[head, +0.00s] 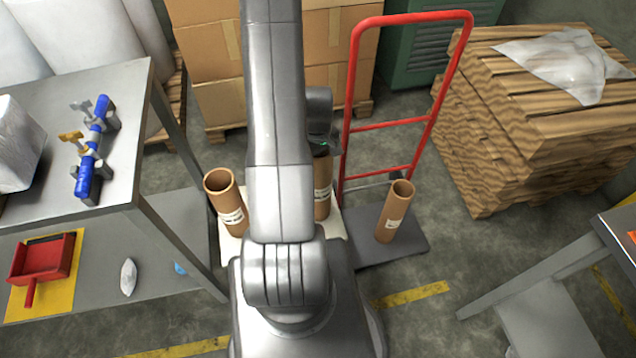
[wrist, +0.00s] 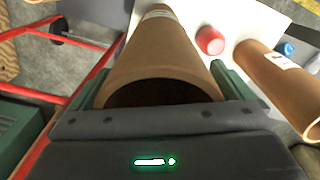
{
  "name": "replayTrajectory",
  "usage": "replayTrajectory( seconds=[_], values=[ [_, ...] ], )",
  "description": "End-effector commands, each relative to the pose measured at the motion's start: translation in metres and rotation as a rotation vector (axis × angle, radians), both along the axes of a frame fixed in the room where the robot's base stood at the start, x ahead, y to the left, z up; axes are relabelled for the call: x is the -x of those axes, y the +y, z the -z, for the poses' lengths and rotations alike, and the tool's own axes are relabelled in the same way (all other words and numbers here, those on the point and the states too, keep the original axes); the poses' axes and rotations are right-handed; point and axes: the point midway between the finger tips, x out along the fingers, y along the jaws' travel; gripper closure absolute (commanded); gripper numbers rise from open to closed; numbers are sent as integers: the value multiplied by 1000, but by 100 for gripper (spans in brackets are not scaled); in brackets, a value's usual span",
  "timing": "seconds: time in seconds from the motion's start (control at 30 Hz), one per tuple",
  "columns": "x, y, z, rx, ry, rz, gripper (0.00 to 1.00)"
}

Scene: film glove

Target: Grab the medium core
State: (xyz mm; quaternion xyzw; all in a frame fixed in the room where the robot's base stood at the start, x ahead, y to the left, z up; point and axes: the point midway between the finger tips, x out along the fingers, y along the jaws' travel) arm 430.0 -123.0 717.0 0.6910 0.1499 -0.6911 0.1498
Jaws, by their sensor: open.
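Three brown cardboard cores with white labels stand in the head view: a left one (head: 228,202) and a middle one (head: 323,190) on a white board, and a thinner right one (head: 394,212) on the cart's dark deck. The middle core is partly hidden by my arm. My gripper (head: 320,147) is at its top. In the wrist view, my open gripper (wrist: 160,88) has its green fingers on either side of this core's open upper end (wrist: 158,55). I cannot tell whether they touch it. The left core (wrist: 283,85) is at the right there.
A red-framed hand cart (head: 352,95) stands beside the cores. Stacked cartons (head: 205,55) are behind. A steel table (head: 120,170) is at left, a wood stack (head: 530,130) at right. A red round object (wrist: 210,41) sits on the white board between two cores.

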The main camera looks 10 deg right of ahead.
Motion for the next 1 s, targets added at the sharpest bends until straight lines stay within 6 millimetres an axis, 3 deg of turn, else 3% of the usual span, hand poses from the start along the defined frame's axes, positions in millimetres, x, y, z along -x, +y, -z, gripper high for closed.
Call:
replayTrajectory(
  seconds=[0.2,0.5,0.8,1.0],
  values=[
    [0,0,0,0,0,0,2],
    [0,0,0,0,0,0,61],
    [0,0,-2,0,-1,0,62],
    [-1,0,-13,1,-3,0,62]
  ],
)
